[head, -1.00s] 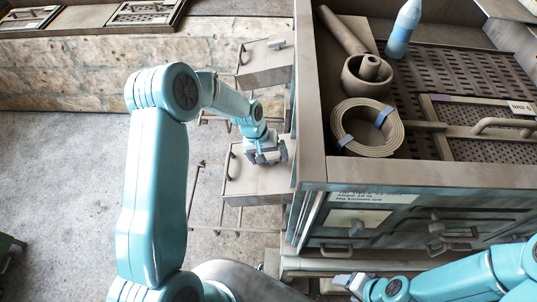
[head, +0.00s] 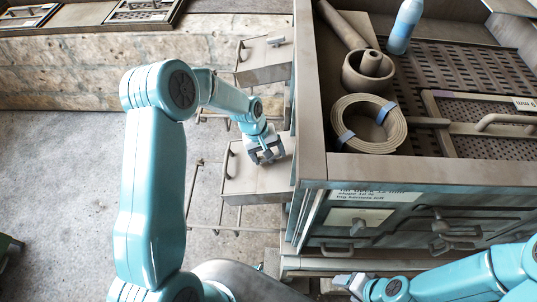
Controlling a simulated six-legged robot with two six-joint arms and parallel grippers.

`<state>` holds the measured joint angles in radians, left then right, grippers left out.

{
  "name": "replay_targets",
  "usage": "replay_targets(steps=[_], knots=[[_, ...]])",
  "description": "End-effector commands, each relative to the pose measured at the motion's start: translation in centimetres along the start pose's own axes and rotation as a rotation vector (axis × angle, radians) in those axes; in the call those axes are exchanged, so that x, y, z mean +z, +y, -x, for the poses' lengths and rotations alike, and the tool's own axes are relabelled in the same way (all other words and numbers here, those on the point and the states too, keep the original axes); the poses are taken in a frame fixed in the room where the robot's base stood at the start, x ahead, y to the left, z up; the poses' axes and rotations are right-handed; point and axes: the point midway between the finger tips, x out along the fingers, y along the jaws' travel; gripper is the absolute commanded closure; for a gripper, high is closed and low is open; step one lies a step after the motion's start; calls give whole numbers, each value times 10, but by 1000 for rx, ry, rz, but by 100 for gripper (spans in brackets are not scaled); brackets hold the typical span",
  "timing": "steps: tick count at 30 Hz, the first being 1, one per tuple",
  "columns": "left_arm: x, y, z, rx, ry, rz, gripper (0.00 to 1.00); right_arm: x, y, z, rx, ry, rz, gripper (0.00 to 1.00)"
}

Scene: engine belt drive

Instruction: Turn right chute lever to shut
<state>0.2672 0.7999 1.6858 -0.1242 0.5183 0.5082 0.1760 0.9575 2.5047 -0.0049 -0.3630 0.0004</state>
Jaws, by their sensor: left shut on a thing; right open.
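Two grey box-shaped chutes stick out from the left side of the bench. The nearer chute (head: 258,178) has my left gripper (head: 267,156) on its top, toward its upper right. The gripper points down and is shut on the lever there, which its fingers mostly hide, so the lever's exact angle cannot be told. The farther chute (head: 262,68) has a small lever (head: 276,41) showing on its top. My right gripper (head: 347,281) is open and empty at the bottom, in front of the bench's drawers and away from both chutes.
The bench top holds a coiled belt (head: 344,138), a round grey part (head: 365,76), a blue bottle (head: 404,28) and a perforated panel with a handle (head: 495,121). Handles stick out of the bench front. Thin rails run beside the chutes.

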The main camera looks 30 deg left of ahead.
Motion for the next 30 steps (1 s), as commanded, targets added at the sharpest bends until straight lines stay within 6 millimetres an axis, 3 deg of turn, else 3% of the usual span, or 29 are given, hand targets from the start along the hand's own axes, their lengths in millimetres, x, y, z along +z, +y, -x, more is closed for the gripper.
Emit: replay_targets(steps=[12,30], knots=[[-1,0,0,1,1,392,51,0,7,-19,0,0,0,36],[-1,1,2,3,2,956,51,-1,11,-30,0,0,0,36]])
